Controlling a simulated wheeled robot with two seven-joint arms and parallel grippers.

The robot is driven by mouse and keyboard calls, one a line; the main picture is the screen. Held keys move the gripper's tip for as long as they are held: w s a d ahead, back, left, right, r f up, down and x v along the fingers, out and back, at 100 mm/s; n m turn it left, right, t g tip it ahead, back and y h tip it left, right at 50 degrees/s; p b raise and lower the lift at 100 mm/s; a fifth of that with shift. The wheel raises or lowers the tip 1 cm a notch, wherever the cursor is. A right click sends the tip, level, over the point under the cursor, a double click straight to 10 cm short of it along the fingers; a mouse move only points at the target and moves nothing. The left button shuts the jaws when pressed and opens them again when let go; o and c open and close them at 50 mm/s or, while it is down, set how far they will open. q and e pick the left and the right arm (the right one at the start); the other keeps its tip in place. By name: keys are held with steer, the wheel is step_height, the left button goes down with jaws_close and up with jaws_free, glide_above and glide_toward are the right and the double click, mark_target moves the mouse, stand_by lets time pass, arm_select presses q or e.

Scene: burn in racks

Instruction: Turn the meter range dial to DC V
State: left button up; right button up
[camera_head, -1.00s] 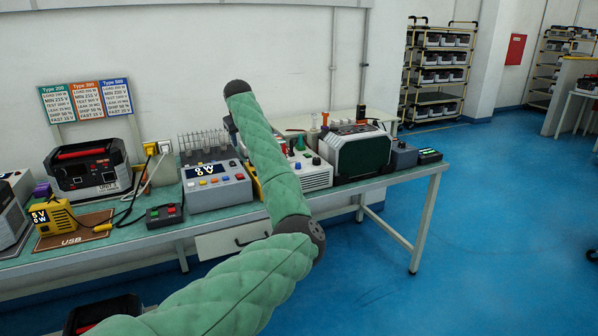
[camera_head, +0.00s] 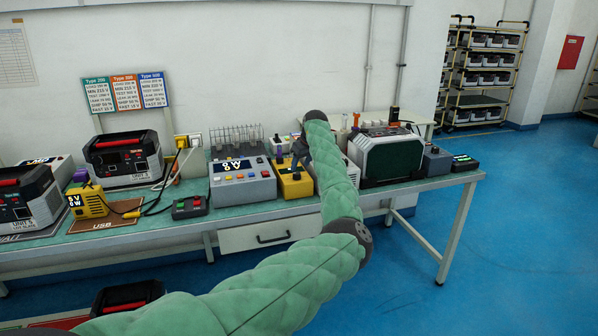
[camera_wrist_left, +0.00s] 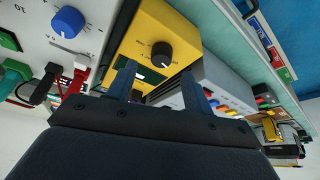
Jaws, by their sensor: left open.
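The yellow meter (camera_head: 295,188) stands on the bench right of the grey power supply, partly covered by my left arm. In the left wrist view the meter (camera_wrist_left: 180,27) shows a black range dial (camera_wrist_left: 161,54) with a white pointer mark and a dark display near the fingers. The dial's markings are too small to read. My left gripper (camera_head: 302,158) is over the meter in the head view. In the left wrist view the gripper (camera_wrist_left: 160,76) is open, its fingers apart and pointing at the meter face. The dial lies just beyond and between the fingertips, with no clear contact. My right gripper is not in view.
The grey power supply (camera_head: 242,185) stands close left of the meter. A white box with a blue knob (camera_wrist_left: 68,22) and plugged leads is on the other side. A green-fronted unit (camera_head: 392,157) stands further right. A small button box (camera_head: 191,207) sits near the bench's front edge.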

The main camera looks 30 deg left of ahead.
mark_target(297, 173)
arm_select(q)
steer(key=shift+p+x, duration=0.3)
steer(key=shift+x, duration=2.05)
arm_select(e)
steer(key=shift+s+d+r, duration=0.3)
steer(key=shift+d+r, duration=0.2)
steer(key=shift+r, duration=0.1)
arm_select(q)
steer(key=shift+s+a, duration=0.1)
steer(key=c, duration=1)
steer(key=shift+o, duration=0.2)
steer(key=shift+r, duration=0.1)
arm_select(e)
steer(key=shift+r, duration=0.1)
